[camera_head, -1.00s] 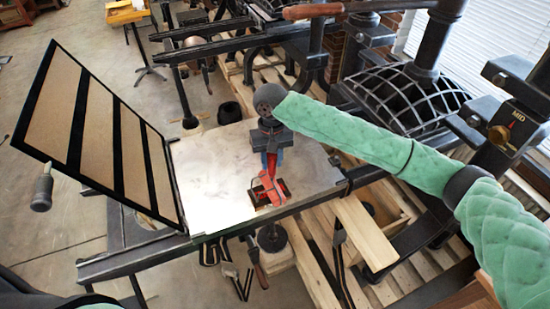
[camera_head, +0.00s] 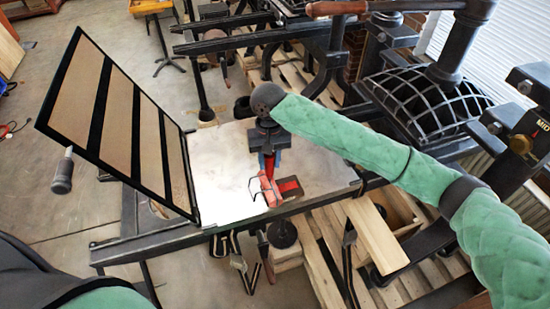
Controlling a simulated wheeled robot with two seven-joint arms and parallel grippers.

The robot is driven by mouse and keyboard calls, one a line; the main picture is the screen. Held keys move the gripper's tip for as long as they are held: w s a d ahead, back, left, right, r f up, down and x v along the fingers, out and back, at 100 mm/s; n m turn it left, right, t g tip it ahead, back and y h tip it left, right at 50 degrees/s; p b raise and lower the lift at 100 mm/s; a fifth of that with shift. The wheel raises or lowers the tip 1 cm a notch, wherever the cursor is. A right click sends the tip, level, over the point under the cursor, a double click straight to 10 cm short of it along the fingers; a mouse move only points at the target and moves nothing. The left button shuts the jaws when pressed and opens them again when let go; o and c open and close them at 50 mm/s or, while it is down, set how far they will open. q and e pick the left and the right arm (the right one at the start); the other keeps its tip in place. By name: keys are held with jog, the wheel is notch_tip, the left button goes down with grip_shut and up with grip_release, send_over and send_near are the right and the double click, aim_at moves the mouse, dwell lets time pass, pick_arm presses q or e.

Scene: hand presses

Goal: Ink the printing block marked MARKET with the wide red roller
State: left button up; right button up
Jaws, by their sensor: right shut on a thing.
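The wide red roller (camera_head: 268,190) with its wire frame is held low over the press bed, its handle pointing up. My right gripper (camera_head: 268,158) comes down from above and is shut on the roller's handle. Just right of the roller a small dark block (camera_head: 290,186) with a red face lies on the bed; the lettering is too small to read. The roller is at the block's left edge and hides part of it. I cannot tell whether they touch.
The pale metal press bed (camera_head: 226,178) is clear left of the roller. A hinged frame with brown panels (camera_head: 118,120) stands raised at its left. A dark press with a cage-like part (camera_head: 425,90) stands at the right. Wooden pallets (camera_head: 325,270) lie below the bed's front edge.

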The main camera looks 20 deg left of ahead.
jog(key=shift+s+a, duration=0.2)
jog(key=shift+a, duration=0.15)
jog(key=shift+r, duration=2.5)
